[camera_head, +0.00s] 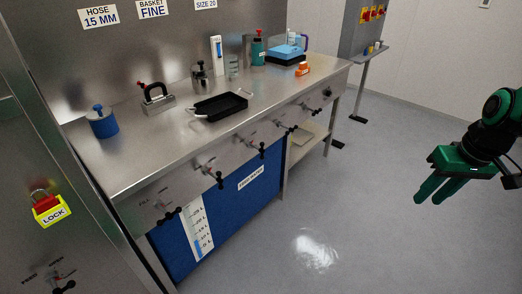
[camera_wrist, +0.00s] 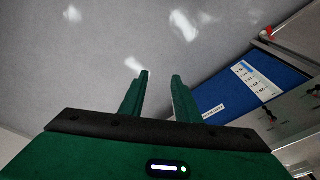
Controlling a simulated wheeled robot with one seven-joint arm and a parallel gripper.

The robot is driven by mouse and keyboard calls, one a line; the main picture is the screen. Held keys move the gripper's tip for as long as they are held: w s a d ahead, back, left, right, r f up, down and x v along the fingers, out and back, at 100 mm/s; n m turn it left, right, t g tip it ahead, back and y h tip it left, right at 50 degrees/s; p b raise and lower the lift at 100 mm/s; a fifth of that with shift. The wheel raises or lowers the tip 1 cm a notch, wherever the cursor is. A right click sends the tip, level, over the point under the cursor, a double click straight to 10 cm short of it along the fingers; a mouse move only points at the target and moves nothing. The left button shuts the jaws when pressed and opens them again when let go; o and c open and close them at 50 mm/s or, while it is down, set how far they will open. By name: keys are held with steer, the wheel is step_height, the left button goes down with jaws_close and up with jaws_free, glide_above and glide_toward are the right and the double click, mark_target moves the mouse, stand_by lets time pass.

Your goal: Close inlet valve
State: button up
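Several black-handled valves line the front of the steel bench in the head view. One is at the left by a small printed panel (camera_head: 167,212), one is further right (camera_head: 213,172), and others run along to the far end. Another black handle (camera_head: 62,284) sits on the cabinet at the lower left under small lettering. I cannot tell which of these is the inlet valve. My gripper (camera_head: 426,194) is at the right of the head view, over open floor and well away from the bench. In the wrist view its two green fingers (camera_wrist: 160,76) are apart with nothing between them.
The steel bench (camera_head: 150,150) carries a black tray (camera_head: 221,106), a blue container (camera_head: 102,122) and bottles. A blue panel with a level scale (camera_head: 197,230) is below it. A red and yellow lock tag (camera_head: 50,208) hangs at the left. The grey floor (camera_head: 330,220) between is clear.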

steer(key=w+a+f+n+t+y, duration=0.1)
steer(key=w+a+f+n, duration=0.25)
steer(key=w, duration=0.45)
steer(key=n+t+y, duration=0.6)
steer(key=n+y, duration=0.2)
steer(key=y, duration=0.3)
glide_toward(262, 147)
steer(key=s+r, duration=0.3)
steer(key=s, duration=0.2)
steer(key=shift+w+a+f+m+t+h, duration=0.15)
steer(key=shift+w+a+f+m+t, duration=0.45)
steer(key=shift+w+a+f+t, duration=0.95)
steer(key=shift+w+a+f+m+t+h, duration=0.15)
steer(key=shift+w+a+f+m, duration=0.7)
steer(key=shift+w, duration=1.5)
steer(key=shift+w+a+f+m+t+h, duration=0.25)
steer(key=shift+w+a+f+t, duration=0.45)
steer(key=shift+w+a, duration=1.05)
